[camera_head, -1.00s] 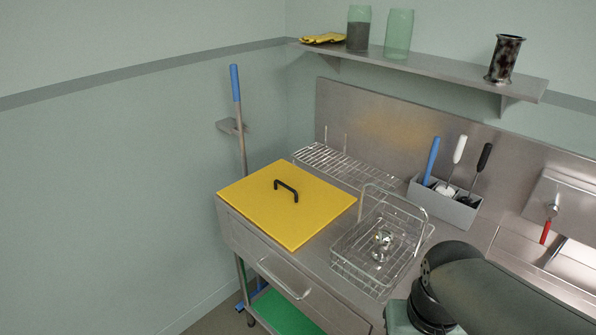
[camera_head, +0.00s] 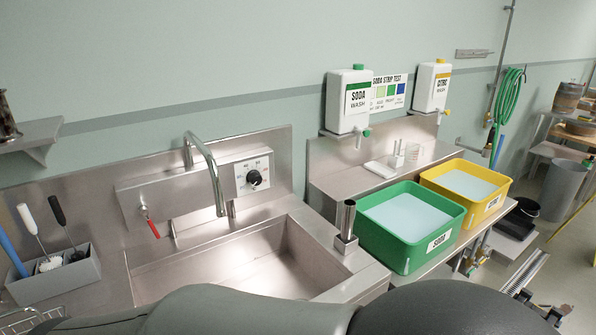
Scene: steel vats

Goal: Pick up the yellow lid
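The yellow lid is out of view now. A second earlier it lay flat, black handle up, on the steel counter at the left. My gripper is not in view. Only dark rounded links of my arm cross the bottom of the picture, hiding part of the sink's front edge.
A steel sink (camera_head: 318,240) with a tap (camera_head: 206,170) fills the middle. A grey tool caddy (camera_head: 62,281) stands at the left. A green SODA tub (camera_head: 441,243) and a yellow tub (camera_head: 497,203) stand at the right. A steel wall shelf (camera_head: 32,134) is at the upper left.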

